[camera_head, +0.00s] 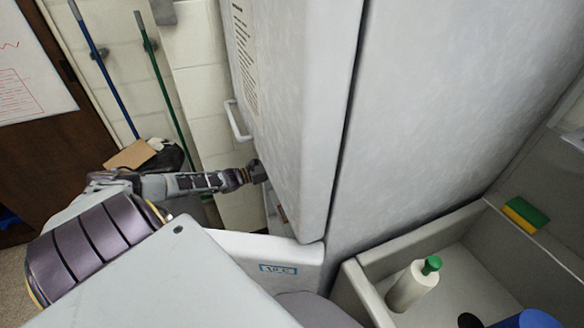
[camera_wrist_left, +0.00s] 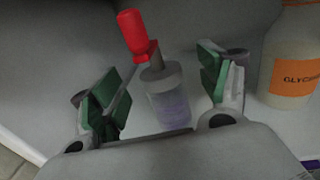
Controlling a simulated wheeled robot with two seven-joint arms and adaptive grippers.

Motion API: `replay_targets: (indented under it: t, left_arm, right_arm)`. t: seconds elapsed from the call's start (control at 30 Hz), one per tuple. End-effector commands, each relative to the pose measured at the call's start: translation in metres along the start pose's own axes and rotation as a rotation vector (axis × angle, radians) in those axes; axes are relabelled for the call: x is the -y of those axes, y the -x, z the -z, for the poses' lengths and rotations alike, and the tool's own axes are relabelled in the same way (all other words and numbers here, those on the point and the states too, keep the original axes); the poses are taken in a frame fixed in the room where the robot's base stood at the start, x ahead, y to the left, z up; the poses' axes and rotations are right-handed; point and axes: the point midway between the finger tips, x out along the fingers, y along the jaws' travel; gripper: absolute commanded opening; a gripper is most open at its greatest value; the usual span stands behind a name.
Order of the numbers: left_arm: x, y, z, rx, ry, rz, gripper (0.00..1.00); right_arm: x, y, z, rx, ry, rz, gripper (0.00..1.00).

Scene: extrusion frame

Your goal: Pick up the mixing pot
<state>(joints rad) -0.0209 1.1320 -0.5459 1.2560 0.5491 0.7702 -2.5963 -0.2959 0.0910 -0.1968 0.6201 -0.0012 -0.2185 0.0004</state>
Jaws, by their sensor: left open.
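My left gripper (camera_wrist_left: 160,72) is open in the left wrist view, with one green-padded finger on each side. In the head view my left gripper (camera_head: 258,172) is at the white cabinet's side, and the container is not visible there. My right gripper is not in view.
A bottle with an orange label (camera_wrist_left: 297,75) stands right of the gripper. The large white cabinet (camera_head: 290,90) has a handle (camera_head: 237,120) above my left arm. A sink (camera_head: 465,268) with a white bottle (camera_head: 409,288) and a sponge (camera_head: 524,215) is at the right.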

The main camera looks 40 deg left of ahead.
Motion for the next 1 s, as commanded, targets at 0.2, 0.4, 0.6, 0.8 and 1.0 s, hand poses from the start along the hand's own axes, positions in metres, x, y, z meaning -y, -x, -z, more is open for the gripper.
replay_targets:
  t: [0.2, 0.4, 0.6, 0.8, 1.0]
  left_arm:
    - [0.0, -0.001, 0.0, 0.0, 0.0, 0.0, 0.76]
    - [-0.001, -0.006, 0.0, 0.001, 0.0, 0.0, 0.76]
    - [-0.002, -0.015, 0.001, 0.001, -0.001, -0.001, 0.76]
    - [-0.003, -0.024, 0.001, 0.001, -0.001, -0.001, 0.76]
    - [-0.004, -0.034, 0.001, 0.001, -0.001, 0.0, 0.76]
  right_arm:
    - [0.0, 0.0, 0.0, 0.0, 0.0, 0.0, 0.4]
    - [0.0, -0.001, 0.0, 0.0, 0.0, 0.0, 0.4]
    - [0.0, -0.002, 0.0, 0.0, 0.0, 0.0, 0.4]
    - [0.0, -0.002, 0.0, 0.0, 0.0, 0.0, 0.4]
    - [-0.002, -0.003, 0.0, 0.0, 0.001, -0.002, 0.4]
